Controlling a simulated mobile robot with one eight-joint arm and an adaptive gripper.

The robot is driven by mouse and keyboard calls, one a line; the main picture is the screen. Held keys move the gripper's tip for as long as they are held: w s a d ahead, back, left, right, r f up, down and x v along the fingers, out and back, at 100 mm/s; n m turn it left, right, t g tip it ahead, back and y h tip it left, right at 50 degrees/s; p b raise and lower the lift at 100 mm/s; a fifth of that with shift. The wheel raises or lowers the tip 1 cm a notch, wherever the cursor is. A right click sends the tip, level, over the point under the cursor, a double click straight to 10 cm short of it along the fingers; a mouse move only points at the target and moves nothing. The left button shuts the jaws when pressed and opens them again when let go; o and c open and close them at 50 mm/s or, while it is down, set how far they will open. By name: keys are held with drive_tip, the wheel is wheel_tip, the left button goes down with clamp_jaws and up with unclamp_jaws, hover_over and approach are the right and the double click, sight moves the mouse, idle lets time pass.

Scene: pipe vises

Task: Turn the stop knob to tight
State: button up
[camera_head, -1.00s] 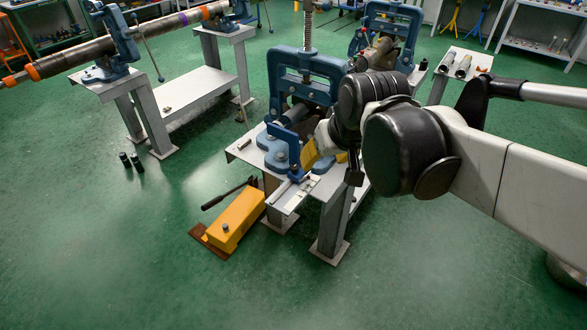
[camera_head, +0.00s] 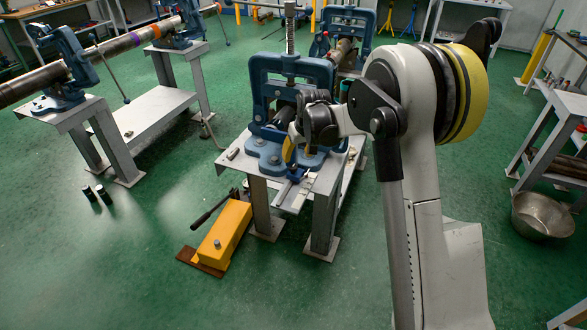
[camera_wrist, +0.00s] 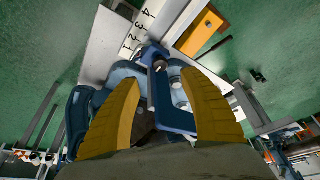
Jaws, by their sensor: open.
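The blue stop bracket (camera_wrist: 172,112) stands between my open fingers in the wrist view. A small round metal knob (camera_wrist: 159,66) shows at its end nearest the numbered scale. My gripper (camera_wrist: 160,84) has two yellow fingers spread on either side of the bracket, with a gap visible to each side. I cannot tell whether either finger touches it. The pale scale rail (camera_wrist: 112,45), marked with numbers, runs out beyond the bracket; it also shows in the head view (camera_head: 293,196). In the head view my gripper (camera_head: 289,156) is at the front of the blue vise, and my wrist hides most of the stop.
The blue pipe vise (camera_head: 262,75) stands on a grey steel bench (camera_head: 238,165). A yellow box with a lever (camera_head: 224,234) lies on the floor below. A second bench with a long pipe (camera_head: 120,46) is at left. A metal bowl (camera_head: 541,214) is at right.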

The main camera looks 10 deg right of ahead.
sight(293, 167)
drive_tip(key=b+x, duration=0.3)
drive_tip(key=x, duration=0.6)
drive_tip(key=shift+f, duration=0.1)
clamp_jaws()
